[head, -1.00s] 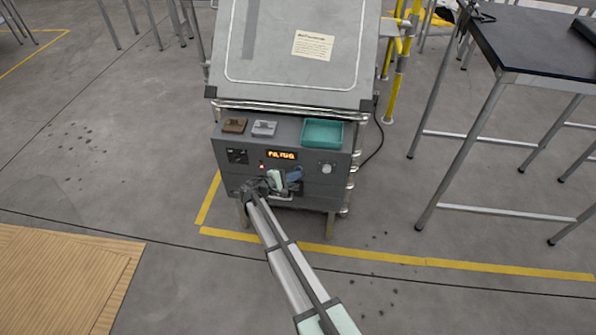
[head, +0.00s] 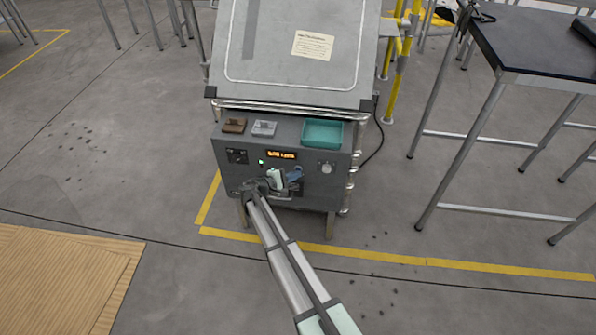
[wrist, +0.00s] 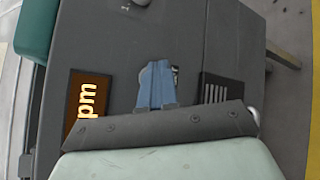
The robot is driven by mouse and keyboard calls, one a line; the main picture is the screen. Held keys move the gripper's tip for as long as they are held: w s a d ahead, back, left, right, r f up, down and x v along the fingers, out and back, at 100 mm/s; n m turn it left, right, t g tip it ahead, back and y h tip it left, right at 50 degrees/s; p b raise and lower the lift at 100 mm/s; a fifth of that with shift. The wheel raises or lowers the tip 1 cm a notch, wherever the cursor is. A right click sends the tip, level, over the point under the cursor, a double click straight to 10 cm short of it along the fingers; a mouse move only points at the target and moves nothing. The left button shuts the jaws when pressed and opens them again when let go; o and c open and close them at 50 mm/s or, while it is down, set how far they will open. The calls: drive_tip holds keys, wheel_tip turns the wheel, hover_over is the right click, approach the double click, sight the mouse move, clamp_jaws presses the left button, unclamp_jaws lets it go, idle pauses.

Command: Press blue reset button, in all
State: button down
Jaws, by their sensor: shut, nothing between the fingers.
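The grey machine's front panel (head: 315,188) stands in the middle of the head view and fills much of the wrist view (wrist: 110,50). My gripper (head: 297,172) is at the lower middle of this panel. Its blue fingers are shut together with nothing between them, and they also show in the wrist view (wrist: 156,68). The tips are at or very near the panel face; I cannot tell whether they touch. I cannot make out the blue reset button apart from the blue fingers; it may be hidden behind them.
An orange-lettered display (head: 281,155) and a small green light (head: 261,162) are on the panel. A round knob (head: 326,169) is to the right. A teal tray (head: 322,133) sits on the machine's ledge. A dark table (head: 530,45) stands at right.

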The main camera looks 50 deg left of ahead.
drive_tip(key=shift+s+d, duration=0.5)
drive_tip(key=shift+s+d, duration=0.1)
drive_tip(key=s+d, duration=0.3)
drive_tip(key=shift+s+d, duration=0.15)
drive_tip(key=shift+d, duration=0.05)
idle(0.5)
idle(0.8)
